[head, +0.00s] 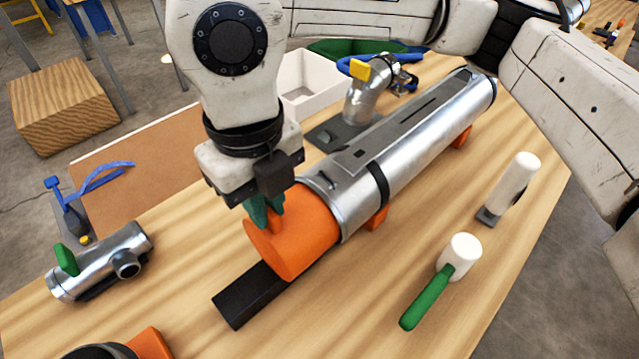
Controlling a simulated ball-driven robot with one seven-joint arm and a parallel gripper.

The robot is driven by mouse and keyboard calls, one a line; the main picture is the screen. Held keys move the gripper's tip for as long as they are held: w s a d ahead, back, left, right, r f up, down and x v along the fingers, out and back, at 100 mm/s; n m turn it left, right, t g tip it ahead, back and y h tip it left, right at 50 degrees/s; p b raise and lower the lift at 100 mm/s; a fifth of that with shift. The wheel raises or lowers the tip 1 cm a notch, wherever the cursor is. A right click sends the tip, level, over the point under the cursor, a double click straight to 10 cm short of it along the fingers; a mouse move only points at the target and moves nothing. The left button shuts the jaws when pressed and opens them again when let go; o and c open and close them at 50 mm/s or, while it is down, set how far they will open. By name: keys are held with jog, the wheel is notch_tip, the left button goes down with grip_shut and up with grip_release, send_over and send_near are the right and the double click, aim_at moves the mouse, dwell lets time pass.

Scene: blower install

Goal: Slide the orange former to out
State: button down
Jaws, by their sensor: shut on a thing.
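The orange former (300,248) is a short thick cylinder at the near left end of the long silver tube (420,140). Its visible part sticks out of the tube's mouth, and the rest is hidden inside. My gripper (264,212), with green fingers, reaches down onto the top of the former near its outer end. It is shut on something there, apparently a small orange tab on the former. The fingertips are partly hidden. A black bar (247,297) lies on the table under and in front of the former.
A silver fitting (100,262) lies at left. A white bin (302,85) and silver elbow (367,98) are behind. Orange supports (376,217) hold the tube.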

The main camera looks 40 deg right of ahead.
jog(key=shift+a+b, duration=0.55)
jog(key=shift+a, duration=1.5)
jog(key=shift+a+b, duration=0.35)
jog(key=shift+a, duration=0.05)
jog(key=c, duration=0.9)
grip_release()
jog(key=shift+r+p, duration=1.25)
jog(key=shift+r, duration=1.75)
